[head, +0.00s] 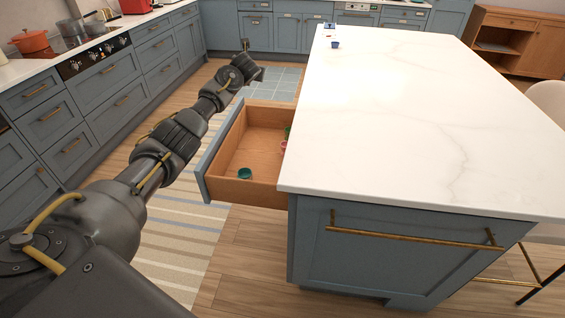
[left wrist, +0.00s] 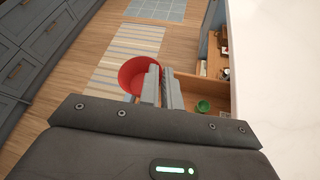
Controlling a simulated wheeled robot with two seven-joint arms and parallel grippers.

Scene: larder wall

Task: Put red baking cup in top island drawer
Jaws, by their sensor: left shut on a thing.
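The red baking cup (left wrist: 132,74) shows in the left wrist view, pinched at its wall by my left gripper (left wrist: 162,88). The cup is held in the air; floor and striped rug show behind it, left of the drawer. In the head view my left arm reaches up past the drawer; the held cup cannot be made out there. The top island drawer (head: 243,190) is pulled open on the island's left side. A green cup (head: 244,173) sits inside it, also visible in the left wrist view (left wrist: 203,106). My right gripper is not in view.
Small pinkish and green items lie deeper in the drawer, partly hidden by the countertop. The white island top (head: 400,120) is mostly clear, with a small blue cup (head: 335,44) at its far end. Blue cabinets with a stove (head: 95,55) line the left.

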